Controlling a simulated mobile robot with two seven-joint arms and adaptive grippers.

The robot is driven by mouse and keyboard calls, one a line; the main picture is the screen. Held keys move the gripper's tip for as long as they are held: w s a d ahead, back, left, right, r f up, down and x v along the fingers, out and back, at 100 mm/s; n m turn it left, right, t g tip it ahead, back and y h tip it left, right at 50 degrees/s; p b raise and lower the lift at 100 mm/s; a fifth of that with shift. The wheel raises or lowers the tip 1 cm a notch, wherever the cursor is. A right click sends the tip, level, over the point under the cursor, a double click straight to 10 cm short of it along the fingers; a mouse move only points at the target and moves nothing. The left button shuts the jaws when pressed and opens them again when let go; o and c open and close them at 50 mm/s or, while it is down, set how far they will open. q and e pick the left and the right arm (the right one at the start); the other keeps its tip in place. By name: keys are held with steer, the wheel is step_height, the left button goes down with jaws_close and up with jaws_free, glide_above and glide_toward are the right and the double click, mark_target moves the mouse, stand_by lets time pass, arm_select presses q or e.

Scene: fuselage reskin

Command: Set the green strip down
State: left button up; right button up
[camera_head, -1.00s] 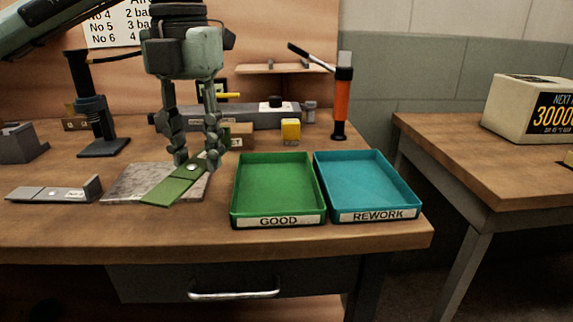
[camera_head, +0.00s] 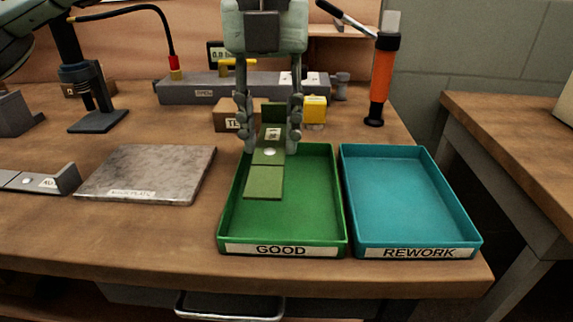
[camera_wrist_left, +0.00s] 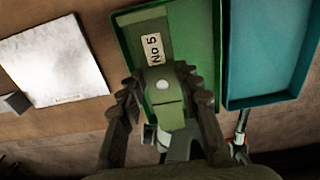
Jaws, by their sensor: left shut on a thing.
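The green strip (camera_head: 264,181) is a flat olive-green piece with a pale round spot and a small label. My left gripper (camera_head: 269,146) is shut on it and holds it over the left part of the green GOOD tray (camera_head: 316,222). In the left wrist view the strip (camera_wrist_left: 161,86) lies between the fingers of the gripper (camera_wrist_left: 165,95), and its label reads "No 5". The tray's green floor (camera_wrist_left: 191,45) shows behind it. I cannot tell whether the strip touches the tray. My right gripper is not in view.
The teal REWORK tray (camera_head: 408,205) stands right of the GOOD tray and looks empty. A grey surface plate (camera_head: 150,172) lies to the left, with bare table between. Behind are a cardboard box (camera_head: 228,116), a yellow block (camera_head: 315,111) and an orange-handled tool (camera_head: 382,80).

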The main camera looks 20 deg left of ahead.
mark_target(286, 188)
arm_select(q)
steer(key=shift+s+d+f, duration=0.1)
steer(key=shift+d+f, duration=0.65)
steer(key=shift+d, duration=0.35)
step_height(286, 188, down, 3)
steer(key=shift+f+p, duration=0.1)
steer(key=shift+p, duration=0.2)
steer(key=shift+f, duration=0.5)
steer(key=o, duration=1.1)
steer(key=shift+o, duration=0.5)
steer(key=shift+r, duration=0.3)
step_height(286, 188, up, 12)
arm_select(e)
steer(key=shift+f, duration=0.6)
